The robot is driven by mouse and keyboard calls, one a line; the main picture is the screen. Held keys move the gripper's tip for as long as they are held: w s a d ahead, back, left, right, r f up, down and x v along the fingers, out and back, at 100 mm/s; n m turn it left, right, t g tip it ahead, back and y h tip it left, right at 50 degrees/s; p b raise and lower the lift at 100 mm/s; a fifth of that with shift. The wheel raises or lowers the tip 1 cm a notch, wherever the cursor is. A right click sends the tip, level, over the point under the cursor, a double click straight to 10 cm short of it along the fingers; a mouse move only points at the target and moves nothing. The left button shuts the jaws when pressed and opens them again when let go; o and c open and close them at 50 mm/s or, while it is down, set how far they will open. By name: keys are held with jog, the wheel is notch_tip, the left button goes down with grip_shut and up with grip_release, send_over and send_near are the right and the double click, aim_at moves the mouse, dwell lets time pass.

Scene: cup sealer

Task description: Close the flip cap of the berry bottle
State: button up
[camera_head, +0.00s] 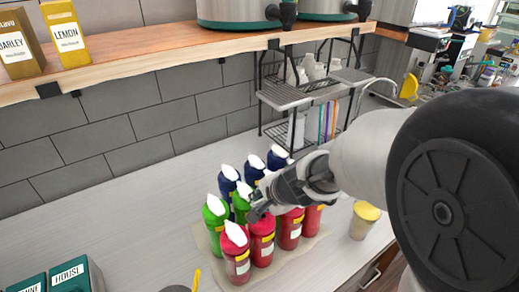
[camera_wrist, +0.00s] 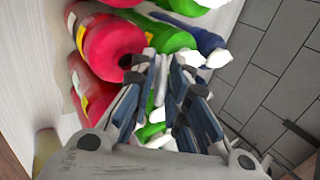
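Several red bottles with yellow and white labels stand in the front row. The nearest red bottle (camera_head: 236,262) has a white tip; the label text is too small to read, so I cannot tell which is the berry bottle. My gripper (camera_head: 257,211) is low over the group, between the green and red bottles, and hides some red tops. In the wrist view a red bottle top (camera_wrist: 112,48) with a small dark spot lies just left of my fingertips (camera_wrist: 162,58). The fingers are close together with something white showing between them; I cannot tell whether they grip it.
Green bottles (camera_head: 214,222) and dark blue bottles (camera_head: 228,184) stand tightly behind the red ones on a pale mat (camera_head: 290,255). A yellow-lidded cup (camera_head: 364,218) is at right. A wire rack (camera_head: 290,97) stands behind, below a wooden shelf (camera_head: 150,48).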

jog(key=shift+x, duration=0.95)
grip_shut()
jog(key=shift+b, duration=0.35)
